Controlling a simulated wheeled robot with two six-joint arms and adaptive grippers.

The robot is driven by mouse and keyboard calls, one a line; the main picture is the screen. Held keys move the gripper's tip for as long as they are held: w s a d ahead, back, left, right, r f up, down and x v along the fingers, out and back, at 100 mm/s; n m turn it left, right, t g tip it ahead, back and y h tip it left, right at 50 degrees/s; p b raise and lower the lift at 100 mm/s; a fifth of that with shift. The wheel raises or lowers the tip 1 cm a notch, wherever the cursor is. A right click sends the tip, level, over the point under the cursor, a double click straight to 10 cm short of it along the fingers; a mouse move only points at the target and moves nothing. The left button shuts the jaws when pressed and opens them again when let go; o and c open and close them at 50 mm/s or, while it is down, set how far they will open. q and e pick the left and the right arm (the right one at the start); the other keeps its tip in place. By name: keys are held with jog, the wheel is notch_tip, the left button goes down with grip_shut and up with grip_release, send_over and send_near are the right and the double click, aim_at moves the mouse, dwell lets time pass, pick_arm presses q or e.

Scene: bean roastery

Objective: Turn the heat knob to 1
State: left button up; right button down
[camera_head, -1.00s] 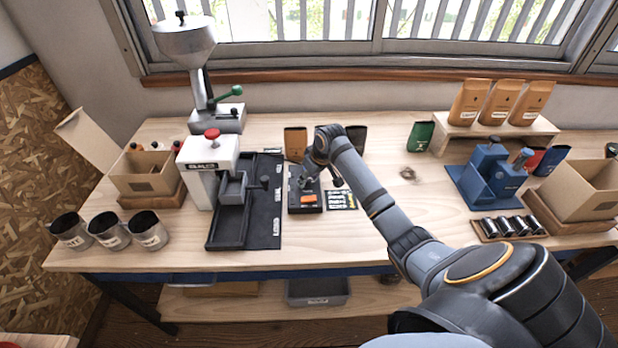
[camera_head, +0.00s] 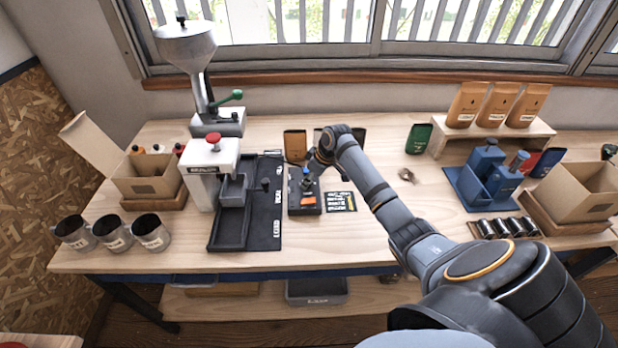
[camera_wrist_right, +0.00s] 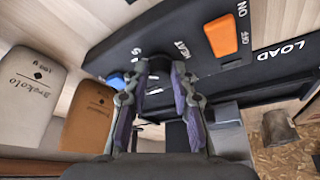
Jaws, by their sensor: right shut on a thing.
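The black control box (camera_head: 304,205) stands on the bench right of the dark mat, with an orange switch (camera_head: 308,200). The switch (camera_wrist_right: 226,36) and the word HEAT show on its face in the right wrist view. My right gripper (camera_wrist_right: 160,76) is at the box beside the HEAT label, its fingers around a dark knob that they mostly hide. A blue part (camera_wrist_right: 115,82) shows just left of the fingertips; it also shows in the head view (camera_head: 306,172). I cannot read the knob's setting. My left gripper is not in view.
A white machine (camera_head: 208,165) and a dark LOAD mat (camera_head: 264,225) lie left of the box. A small label card (camera_head: 341,202) lies right of it. Pouches (camera_head: 295,144) stand behind. Bare bench lies further right, before a blue device (camera_head: 490,175).

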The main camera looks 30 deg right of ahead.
jog(key=shift+d+n+g+y, duration=0.1)
jog(key=shift+n+g+y, duration=0.2)
jog(key=shift+n, duration=0.6)
jog(key=n+b, duration=0.1)
jog(key=n, duration=0.1)
jog(key=shift+w+f+n+g+y, duration=0.1)
jog(key=shift+n+g+y, duration=0.2)
jog(key=shift+n+y, duration=0.1)
jog(key=n+b, duration=0.1)
jog(key=n, duration=0.1)
jog(key=shift+w+n+g+y+b, duration=0.1)
jog(key=shift+n+g+y+b, duration=0.2)
jog(key=shift+n+g+b, duration=0.1)
jog(key=n+g+b, duration=0.1)
jog(key=n+b, duration=0.1)
jog(key=shift+w+f+n, duration=0.1)
jog(key=shift+n, duration=0.2)
jog(key=n+g+b, duration=0.2)
jog(key=n+b, duration=0.4)
jog(key=shift+w, duration=0.1)
jog(key=shift+n+g+b, duration=0.7)
jog(key=shift+n+b, duration=0.7)
jog(key=shift+b, duration=0.4)
